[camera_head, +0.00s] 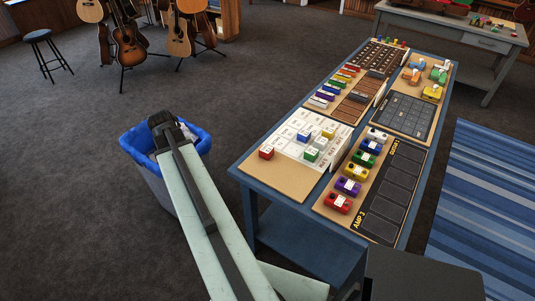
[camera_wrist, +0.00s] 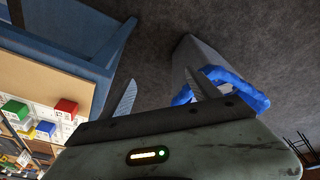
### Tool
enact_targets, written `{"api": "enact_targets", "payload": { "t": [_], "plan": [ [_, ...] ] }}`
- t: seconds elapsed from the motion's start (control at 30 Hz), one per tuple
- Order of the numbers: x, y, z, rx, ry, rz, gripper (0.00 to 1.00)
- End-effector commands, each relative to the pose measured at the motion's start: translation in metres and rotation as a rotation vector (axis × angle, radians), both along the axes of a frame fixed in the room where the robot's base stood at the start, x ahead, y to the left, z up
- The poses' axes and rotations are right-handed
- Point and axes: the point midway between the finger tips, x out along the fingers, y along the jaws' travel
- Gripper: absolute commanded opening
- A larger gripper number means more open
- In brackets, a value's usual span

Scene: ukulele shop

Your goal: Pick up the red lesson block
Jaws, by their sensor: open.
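The red lesson block (camera_head: 266,152) is a small cube with a white top. It sits on the near left corner of a white grid board (camera_head: 283,136) on the blue table. It also shows at the left of the wrist view (camera_wrist: 66,107), near green and blue blocks. My gripper (camera_wrist: 162,78) is open and empty in the wrist view. Its two fingers stand apart, over floor and beside the bin, with the red block off to the left. In the head view my arm's far end is over the bin area, left of the table, apart from the block.
A grey bin with a blue liner (camera_head: 203,140) stands left of the table and close to my arm. The blue table (camera_head: 240,173) also holds coloured pedals, including a red one (camera_head: 338,203), near its front. Guitars and a stool (camera_head: 38,36) stand far back. Floor between is clear.

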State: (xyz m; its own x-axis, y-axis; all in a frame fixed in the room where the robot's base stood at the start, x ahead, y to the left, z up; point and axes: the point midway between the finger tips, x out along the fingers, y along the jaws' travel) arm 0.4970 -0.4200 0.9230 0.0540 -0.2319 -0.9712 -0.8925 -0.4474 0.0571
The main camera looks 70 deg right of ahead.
Motion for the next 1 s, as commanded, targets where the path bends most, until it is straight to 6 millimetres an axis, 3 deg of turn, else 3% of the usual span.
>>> {"api": "enact_targets", "payload": {
  "t": [0.03,0.13,0.23,0.3,0.37,0.5,0.77,0.9,1.0],
  "plan": [
    [-0.037,-0.054,-0.005,-0.026,-0.015,-0.137,0.71],
    [-0.109,-0.130,-0.006,-0.076,-0.043,-0.363,0.71],
    [-0.172,-0.179,-0.006,-0.116,-0.062,-0.530,0.71],
    [-0.203,-0.200,-0.005,-0.136,-0.071,-0.606,0.71],
    [-0.220,-0.210,-0.005,-0.146,-0.075,-0.648,0.71],
    [-0.233,-0.217,-0.004,-0.155,-0.079,-0.679,0.71],
    [-0.233,-0.225,-0.031,-0.154,-0.079,-0.675,0.71],
    [-0.233,-0.226,-0.031,-0.154,-0.078,-0.673,0.71],
    [-0.233,-0.229,-0.041,-0.154,-0.078,-0.673,0.71]
  ]
}}
